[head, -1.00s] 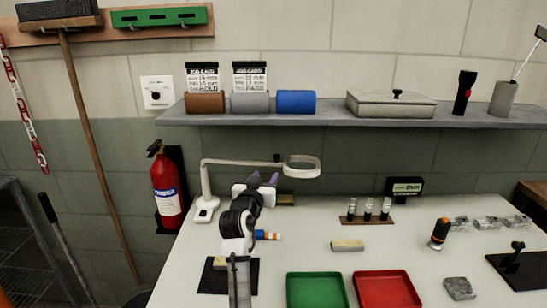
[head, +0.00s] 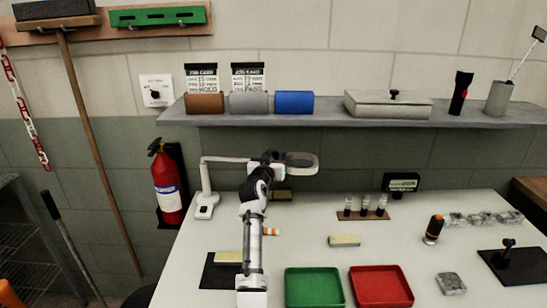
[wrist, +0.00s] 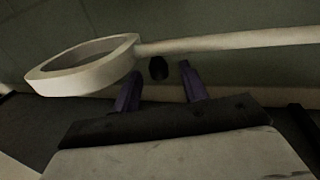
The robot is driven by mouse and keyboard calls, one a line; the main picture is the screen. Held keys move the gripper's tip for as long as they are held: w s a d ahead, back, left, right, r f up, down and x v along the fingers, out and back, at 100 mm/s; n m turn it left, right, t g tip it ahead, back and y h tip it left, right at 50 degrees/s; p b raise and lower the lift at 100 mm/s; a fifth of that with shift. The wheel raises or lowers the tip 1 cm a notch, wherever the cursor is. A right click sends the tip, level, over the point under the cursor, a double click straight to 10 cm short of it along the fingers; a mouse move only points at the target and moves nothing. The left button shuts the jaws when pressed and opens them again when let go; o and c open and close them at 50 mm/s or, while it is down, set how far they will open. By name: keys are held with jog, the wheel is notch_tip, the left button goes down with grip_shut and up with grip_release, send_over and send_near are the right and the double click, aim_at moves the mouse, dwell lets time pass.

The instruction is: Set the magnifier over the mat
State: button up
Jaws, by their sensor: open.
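The white magnifier stands at the back left of the bench, its base (head: 206,207) upright and its ring head (head: 303,160) at the right end of a horizontal arm. In the wrist view the ring (wrist: 85,66) is at left, with the arm running right. A small dark knob (wrist: 158,68) shows just below the arm. My gripper (wrist: 160,82) is open, its two purple fingers pointing at the knob from either side; I cannot tell whether they touch. In the head view my gripper (head: 273,160) hides part of the magnifier arm. The black mat (head: 211,281) lies at the front left.
A cream block (head: 229,257) rests on the mat, partly behind my arm. Green (head: 314,287) and red (head: 381,287) trays lie at the front. A vial rack (head: 363,214) stands right of centre. A shelf (head: 340,117) overhangs the back. A second black mat (head: 525,274) is far right.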

grip_shut()
jog(key=shift+s, duration=0.1)
dwell(0.4)
